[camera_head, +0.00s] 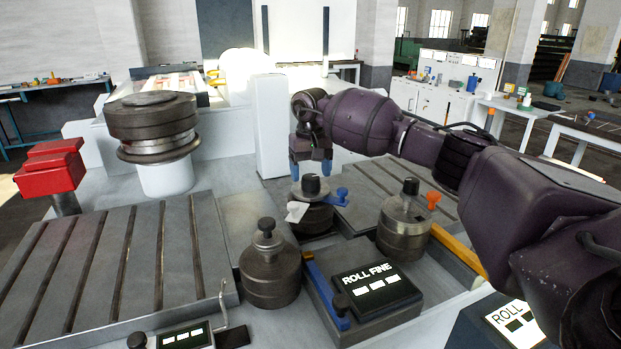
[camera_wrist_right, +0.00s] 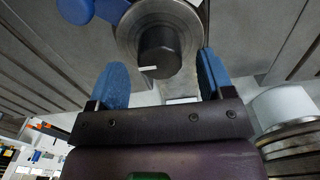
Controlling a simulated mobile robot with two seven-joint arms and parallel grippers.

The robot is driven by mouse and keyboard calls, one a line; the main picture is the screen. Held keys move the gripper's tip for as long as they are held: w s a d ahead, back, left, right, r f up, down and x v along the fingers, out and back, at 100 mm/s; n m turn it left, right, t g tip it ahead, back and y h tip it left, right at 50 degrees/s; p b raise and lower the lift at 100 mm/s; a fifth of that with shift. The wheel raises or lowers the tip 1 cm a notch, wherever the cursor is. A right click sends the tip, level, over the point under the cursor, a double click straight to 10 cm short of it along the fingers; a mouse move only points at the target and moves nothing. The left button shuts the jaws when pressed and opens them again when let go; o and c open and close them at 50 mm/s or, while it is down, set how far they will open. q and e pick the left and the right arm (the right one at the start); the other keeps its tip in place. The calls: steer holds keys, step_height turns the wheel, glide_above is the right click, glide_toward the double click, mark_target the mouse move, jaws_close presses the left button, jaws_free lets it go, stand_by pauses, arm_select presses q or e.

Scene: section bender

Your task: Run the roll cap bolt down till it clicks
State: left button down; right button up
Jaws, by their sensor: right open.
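The roll cap bolt is a short black cylinder (camera_head: 311,184) standing upright on the middle roll (camera_head: 314,217) of the bender. In the right wrist view the bolt's black head (camera_wrist_right: 160,50) sits on a round grey cap (camera_wrist_right: 128,32), with a small white mark on it. My right gripper (camera_head: 311,169) hangs above the bolt, pointing down, with its blue fingers apart. In the right wrist view the gripper (camera_wrist_right: 161,68) is open and empty, its fingers to either side of the bolt's line, apart from it. My left gripper is not in view.
Two more capped rolls stand close by, at front left (camera_head: 270,270) and right (camera_head: 403,222). A blue lever (camera_head: 340,196) and a white tag (camera_head: 297,211) are at the middle roll. The ROLL FINE panel (camera_head: 377,290) is in front. A slotted plate (camera_head: 110,262) lies left.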

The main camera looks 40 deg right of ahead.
steer(key=shift+f, duration=1.1)
steer(key=shift+c, duration=0.4)
steer(key=c, duration=0.8)
steer(key=shift+c, duration=0.2)
